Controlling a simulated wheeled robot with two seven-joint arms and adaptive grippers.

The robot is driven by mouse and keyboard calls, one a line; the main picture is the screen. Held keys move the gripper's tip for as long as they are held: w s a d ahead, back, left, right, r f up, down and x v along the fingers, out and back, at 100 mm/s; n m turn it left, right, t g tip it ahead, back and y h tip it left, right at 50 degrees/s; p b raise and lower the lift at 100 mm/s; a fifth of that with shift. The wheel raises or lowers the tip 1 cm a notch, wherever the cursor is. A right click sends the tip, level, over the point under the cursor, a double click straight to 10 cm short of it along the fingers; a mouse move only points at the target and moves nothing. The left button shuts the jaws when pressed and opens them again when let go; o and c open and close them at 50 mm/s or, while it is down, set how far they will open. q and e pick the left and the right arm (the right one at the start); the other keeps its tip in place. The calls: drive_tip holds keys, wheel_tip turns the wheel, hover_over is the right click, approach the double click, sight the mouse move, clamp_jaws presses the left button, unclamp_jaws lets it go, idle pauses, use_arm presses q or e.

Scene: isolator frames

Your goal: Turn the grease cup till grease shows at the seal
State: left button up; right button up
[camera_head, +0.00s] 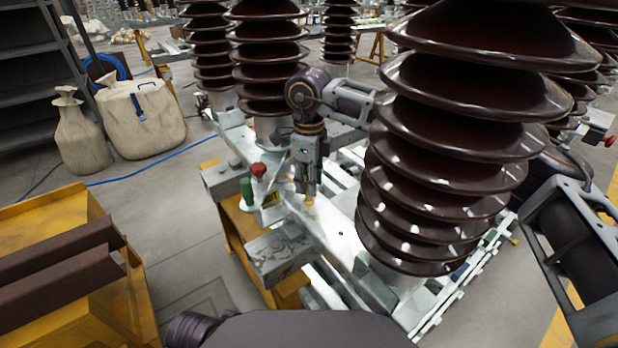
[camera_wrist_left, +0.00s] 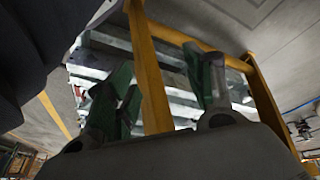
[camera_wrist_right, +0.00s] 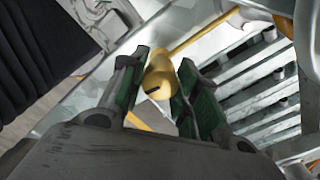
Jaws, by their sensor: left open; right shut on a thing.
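The yellow grease cup (camera_wrist_right: 161,74) sits between the green-padded fingers of my right gripper (camera_wrist_right: 160,88) in the right wrist view. A short dark mark shows on its side. In the head view my right gripper (camera_head: 306,188) points down over the pale metal base frame, with the cup (camera_head: 309,201) just at its tips. I cannot make out the seal or any grease there. My left gripper (camera_wrist_left: 163,85) is open and empty in the left wrist view, with a yellow bar and pale slats beyond its fingers. I cannot make out its fingers in the head view.
A large brown ribbed insulator (camera_head: 450,130) stands right of my right gripper. A green cylinder (camera_head: 246,192) and a red knob (camera_head: 258,170) stand to its left, near a grey block (camera_head: 277,250). A yellow stand (camera_head: 70,315) bears brown beams.

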drive_tip(key=shift+m, duration=1.8)
drive_tip(key=shift+m+p, duration=0.35)
drive_tip(key=shift+m, duration=0.65)
use_arm(q)
drive_tip(key=shift+a+r, duration=0.25)
drive_tip(key=shift+r, duration=0.15)
use_arm(e)
drive_tip(key=o, duration=1)
use_arm(q)
drive_tip(key=shift+r, duration=0.1)
